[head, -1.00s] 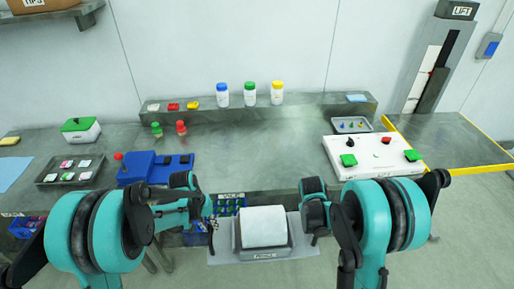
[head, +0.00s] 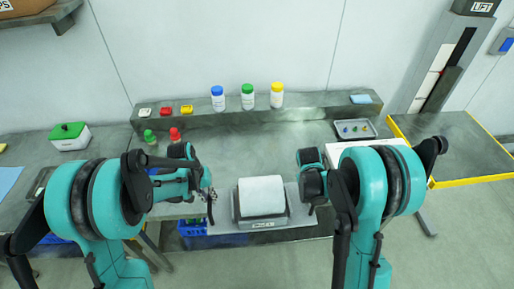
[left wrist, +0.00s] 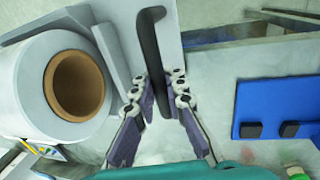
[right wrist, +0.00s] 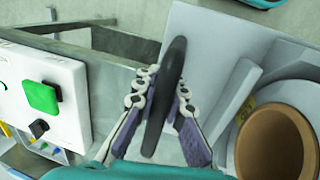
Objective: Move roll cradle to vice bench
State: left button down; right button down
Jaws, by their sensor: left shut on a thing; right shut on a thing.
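The roll cradle (head: 238,216) is a grey tray holding a white roll (head: 262,195), level in front of me in the head view. Its dark left handle (left wrist: 147,45) is between the fingers of my left gripper (left wrist: 162,80), which is shut on it. My right gripper (right wrist: 163,80) is shut on the dark right handle (right wrist: 168,100). The roll's brown core shows in both wrist views. The grey bench (head: 240,145) lies beyond, and the cradle overlaps its front part in the head view.
Blue, green and yellow capped bottles (head: 247,97) stand on the rear shelf. Green and red small bottles (head: 175,135) stand on the bench. A white control box (right wrist: 45,105) is at the right. A blue bin (head: 192,229) sits below the bench front. Mid-bench is clear.

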aim_at(258, 160)
jog(key=i, duration=0.95)
